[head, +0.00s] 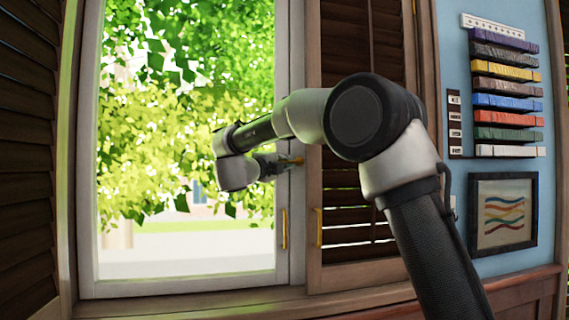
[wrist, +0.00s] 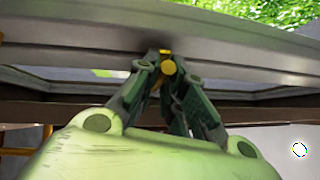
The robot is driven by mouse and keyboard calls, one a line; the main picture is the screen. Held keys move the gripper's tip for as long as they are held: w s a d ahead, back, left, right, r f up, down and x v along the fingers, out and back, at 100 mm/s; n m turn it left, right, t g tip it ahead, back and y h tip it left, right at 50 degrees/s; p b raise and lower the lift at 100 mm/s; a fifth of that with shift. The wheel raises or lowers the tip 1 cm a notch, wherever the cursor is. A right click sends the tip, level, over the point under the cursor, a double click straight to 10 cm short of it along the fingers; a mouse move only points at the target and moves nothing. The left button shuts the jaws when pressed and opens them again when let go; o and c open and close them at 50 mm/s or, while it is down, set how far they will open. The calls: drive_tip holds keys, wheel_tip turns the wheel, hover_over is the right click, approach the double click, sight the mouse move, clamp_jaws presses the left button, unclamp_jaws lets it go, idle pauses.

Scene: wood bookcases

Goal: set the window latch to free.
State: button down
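The window latch (head: 298,160) is a small brass piece on the pale right-hand frame of the window (head: 285,120), in the head view. In the wrist view the latch (wrist: 168,67) is a yellow knob between my fingertips. The window looks closed in the head view.
A brass handle (head: 284,229) is below the latch, and another handle (head: 319,228) is on the louvred shutter (head: 345,205) to the right. A rack of coloured bars (head: 507,90) and a framed picture (head: 503,212) hang on the blue wall.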

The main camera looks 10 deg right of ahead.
drive_tip(key=shift+r, duration=0.15)
drive_tip(key=r+m+g+y, duration=0.1)
drive_tip(key=m, duration=0.1)
drive_tip(key=r+m+g+y, duration=0.1)
drive_tip(key=m, duration=0.1)
drive_tip(key=shift+d+r+g+y, duration=0.35)
drive_tip(key=shift+g+y, duration=0.05)
drive_tip(key=shift+d+r+m+g+y, duration=0.3)
drive_tip(key=shift+d+r+m+y, duration=0.25)
drive_tip(key=shift+y, duration=0.3)
drive_tip(key=shift+d+r+m+g+y, duration=0.2)
drive_tip(key=shift+r+m+g+y, duration=0.15)
drive_tip(key=shift+m+y, duration=0.4)
drive_tip(key=c, duration=1.8)
unclamp_jaws()
